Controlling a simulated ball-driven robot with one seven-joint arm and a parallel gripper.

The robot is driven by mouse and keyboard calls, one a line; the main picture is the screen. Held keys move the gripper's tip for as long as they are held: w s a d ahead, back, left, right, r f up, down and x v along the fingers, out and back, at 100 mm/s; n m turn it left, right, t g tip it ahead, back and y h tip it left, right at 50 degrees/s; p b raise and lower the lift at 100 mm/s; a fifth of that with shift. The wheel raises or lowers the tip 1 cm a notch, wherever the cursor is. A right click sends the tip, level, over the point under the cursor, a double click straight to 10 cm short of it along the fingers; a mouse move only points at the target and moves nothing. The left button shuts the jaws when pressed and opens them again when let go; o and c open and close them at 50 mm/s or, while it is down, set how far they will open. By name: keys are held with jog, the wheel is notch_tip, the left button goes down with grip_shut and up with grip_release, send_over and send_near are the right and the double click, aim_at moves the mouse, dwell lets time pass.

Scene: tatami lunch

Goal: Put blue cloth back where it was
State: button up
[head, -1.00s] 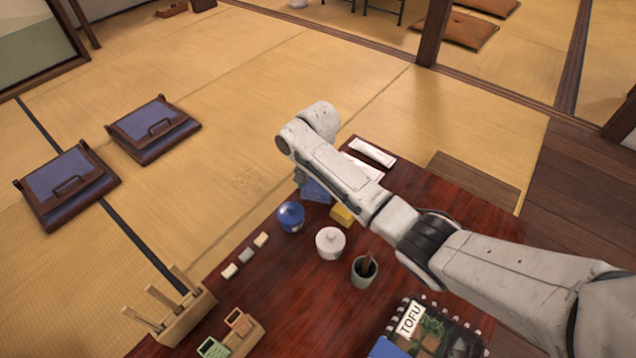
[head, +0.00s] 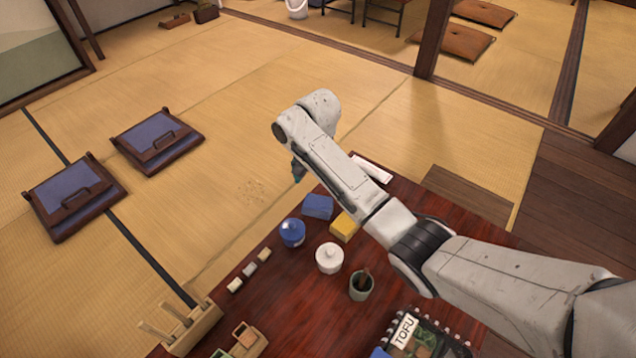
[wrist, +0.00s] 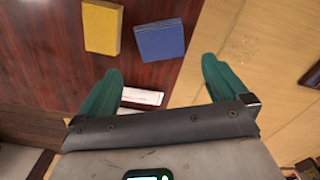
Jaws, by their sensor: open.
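The blue cloth (head: 318,207) lies as a folded block on the dark red table, near its far edge. It also shows in the wrist view (wrist: 160,41), beside a yellow folded cloth (wrist: 103,27). The yellow cloth also shows in the head view (head: 344,227). My gripper (wrist: 162,82) has its two green fingers spread wide and nothing between them. In the head view my arm hides most of the gripper; only a bit of a finger (head: 298,171) shows.
A blue lidded pot (head: 292,233), a white lidded jar (head: 329,258) and a green cup (head: 361,285) stand near the cloths. A white packet (head: 373,168) lies by the far edge, partly behind my arm.

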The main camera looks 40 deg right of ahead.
notch_tip(320, 180, up, 3)
jog(key=shift+f+p, duration=0.2)
jog(key=shift+p, duration=0.15)
